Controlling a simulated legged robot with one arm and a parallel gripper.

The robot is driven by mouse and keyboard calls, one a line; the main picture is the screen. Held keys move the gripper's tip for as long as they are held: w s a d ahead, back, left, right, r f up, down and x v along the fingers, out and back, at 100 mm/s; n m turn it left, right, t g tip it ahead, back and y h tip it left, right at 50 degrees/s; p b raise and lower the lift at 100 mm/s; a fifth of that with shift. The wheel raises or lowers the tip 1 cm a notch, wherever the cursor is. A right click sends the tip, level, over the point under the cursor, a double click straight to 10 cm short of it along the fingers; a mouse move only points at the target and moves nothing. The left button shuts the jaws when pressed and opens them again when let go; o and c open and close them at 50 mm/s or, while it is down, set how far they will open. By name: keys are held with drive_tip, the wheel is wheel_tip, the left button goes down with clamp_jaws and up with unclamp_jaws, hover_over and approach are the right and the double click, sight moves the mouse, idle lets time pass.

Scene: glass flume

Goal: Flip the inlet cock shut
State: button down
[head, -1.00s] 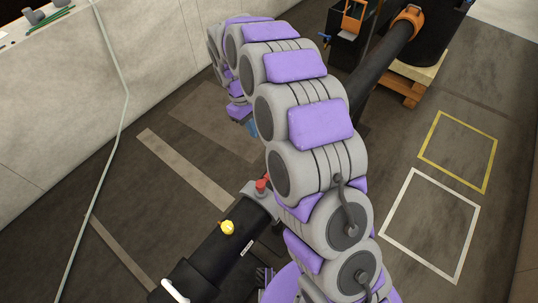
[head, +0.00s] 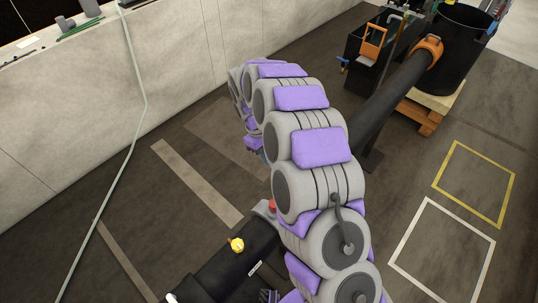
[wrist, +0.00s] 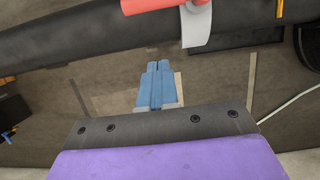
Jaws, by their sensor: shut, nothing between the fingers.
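A small blue handle (head: 343,64) sits on the near left side of a dark tank (head: 362,72) at the top right of the head view; it may be the inlet cock, but I cannot tell its setting. A small blue part (wrist: 9,132) also shows at the left edge of the wrist view. My gripper (wrist: 159,65) has its blue fingers together and empty, pointing at a black pipe (wrist: 90,42) and apart from the blue part. In the head view my arm mostly hides the gripper.
The black pipe (head: 385,97) crosses the floor, with a red knob (head: 272,205) and yellow knob (head: 237,244) on it. An orange clamp (head: 429,49) holds its far end. White (head: 410,232) and yellow (head: 506,204) floor outlines enclose clear floor at right.

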drive_tip(key=s+d+f+b, duration=0.2)
drive_tip(key=s+d+f, duration=0.1)
drive_tip(key=d+f, duration=0.2)
drive_tip(key=shift+s+f, duration=0.2)
drive_tip(key=shift+f, duration=0.45)
drive_tip(key=shift+d, duration=0.35)
drive_tip(key=shift+s+m, duration=0.1)
drive_tip(key=shift+m, duration=0.2)
